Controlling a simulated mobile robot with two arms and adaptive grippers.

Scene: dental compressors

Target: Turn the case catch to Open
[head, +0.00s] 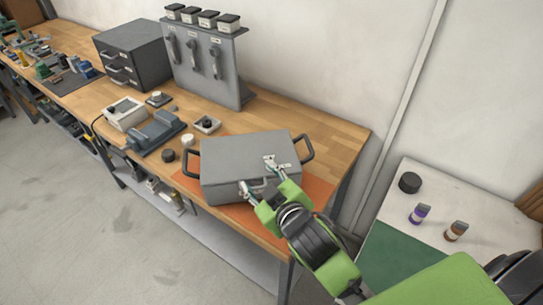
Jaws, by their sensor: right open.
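A grey case (235,158) lies shut on an orange mat on the wooden bench, with dark handles at its left and right ends. A small light catch plate (284,166) shows on the lid beside my upper fingertip; its details and setting are too small to read. My right gripper (256,174) is open over the case's front right part, its two fingers spread apart and nothing seen between them. I cannot tell whether a fingertip touches the case. The gripper hides part of the case's front edge. My left gripper is out of view.
Left of the case are a black knob (168,155), a white knob (187,140) and a blue-grey device (156,130). A grey tool rack (212,65) stands behind. The orange mat (318,190) is bare right of the case. A side table (450,195) holds small jars.

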